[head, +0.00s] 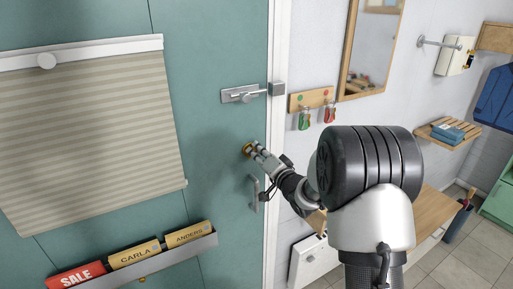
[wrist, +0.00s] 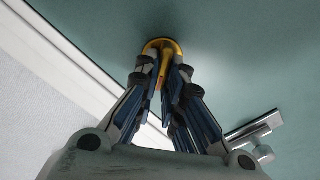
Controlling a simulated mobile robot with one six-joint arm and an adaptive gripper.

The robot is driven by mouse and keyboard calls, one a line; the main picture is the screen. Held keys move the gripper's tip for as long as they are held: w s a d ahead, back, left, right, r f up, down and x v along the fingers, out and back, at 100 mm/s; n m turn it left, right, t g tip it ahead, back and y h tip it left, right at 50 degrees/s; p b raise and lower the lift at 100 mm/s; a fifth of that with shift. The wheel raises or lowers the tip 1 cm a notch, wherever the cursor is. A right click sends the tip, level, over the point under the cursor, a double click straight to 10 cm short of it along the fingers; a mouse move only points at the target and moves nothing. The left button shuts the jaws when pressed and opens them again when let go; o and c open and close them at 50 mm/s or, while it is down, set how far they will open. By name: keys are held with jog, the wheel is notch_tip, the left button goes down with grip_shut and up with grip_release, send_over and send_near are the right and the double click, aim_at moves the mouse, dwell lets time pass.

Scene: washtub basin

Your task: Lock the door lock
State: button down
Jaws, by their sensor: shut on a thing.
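The door lock (head: 246,150) is a small gold round fitting on the teal door, near its right edge. In the wrist view its gold rim (wrist: 150,44) shows at the top middle, with a narrow gold turn piece standing out from it. My gripper (head: 252,148) reaches it from the right. In the wrist view the fingertips of my gripper (wrist: 164,66) are closed on the turn piece from both sides. The fingers partly hide the turn piece, so its exact angle is hard to read.
A silver slide bolt (head: 243,94) is above the lock and a door handle (head: 254,194) below it. A window blind (head: 90,125) and a sign rack (head: 150,264) are on the door's left. A key rack (head: 311,98) hangs on the wall at right.

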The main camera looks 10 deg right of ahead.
jog(key=shift+d+f+m+p, duration=0.15)
jog(key=shift+m+p, duration=0.65)
jog(key=shift+m, duration=1)
jog(key=shift+a+f+m+p, duration=0.15)
jog(key=shift+m+p, duration=0.6)
jog(key=shift+m, duration=1.05)
jog(key=shift+d, duration=0.1)
jog(key=c, duration=1.7)
grip_release()
jog(key=v, duration=1.2)
